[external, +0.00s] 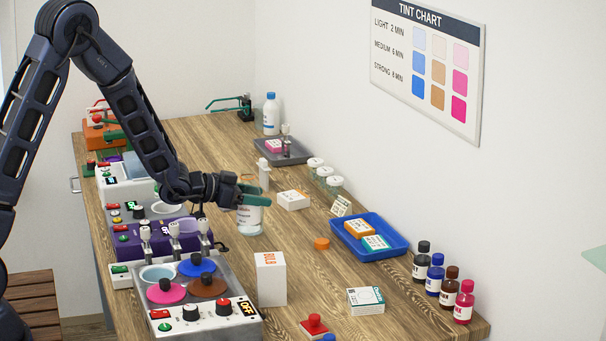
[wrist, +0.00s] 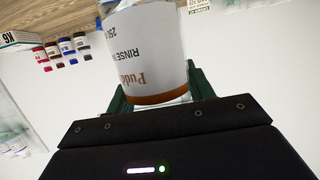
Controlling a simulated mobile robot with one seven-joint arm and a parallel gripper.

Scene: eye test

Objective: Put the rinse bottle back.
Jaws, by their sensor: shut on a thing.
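The rinse bottle (external: 250,219) is a clear bottle with a white label, seen below my gripper in the external view. In the wrist view the bottle (wrist: 145,45) fills the upper middle, its label reading "RINSE" upside down, with an orange-brown band at one edge. My gripper (external: 250,192) has green fingers shut on the bottle; the fingers (wrist: 160,92) show on both sides of it in the wrist view. The bottle looks about upright over the wooden table. I cannot tell whether its base touches the wood.
An orange cap (external: 321,244), a white box (external: 271,279) and a blue tray (external: 398,252) lie to the right and in front. Tint bottles (external: 421,260) line the right edge. A machine with coloured lids (external: 240,296) stands front left. A blue-capped bottle (external: 271,117) stands behind.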

